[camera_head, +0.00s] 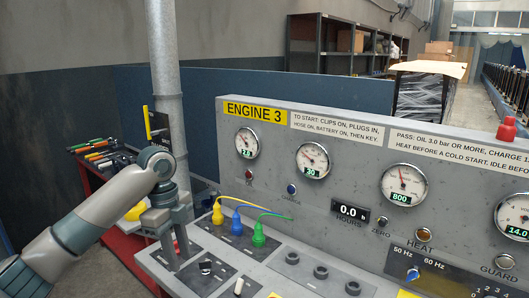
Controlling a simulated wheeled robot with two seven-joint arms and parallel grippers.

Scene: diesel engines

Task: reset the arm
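My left arm (98,212) comes in from the lower left and bends down at the wrist. My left gripper (183,256) points downward over the left end of the console's sloping shelf. Its two fingers look apart, with nothing visible between them. A black plate with a round knob (205,268) lies just right of and below the fingertips. I cannot tell whether the fingers touch the panel. My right arm and gripper are not in view.
The grey ENGINE 3 console (330,215) fills the right side, with gauges. Yellow (217,213), blue (237,221) and green plugs (259,235) stand right of my gripper. A red tool bench (118,247) and grey pole (166,75) stand behind the arm.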

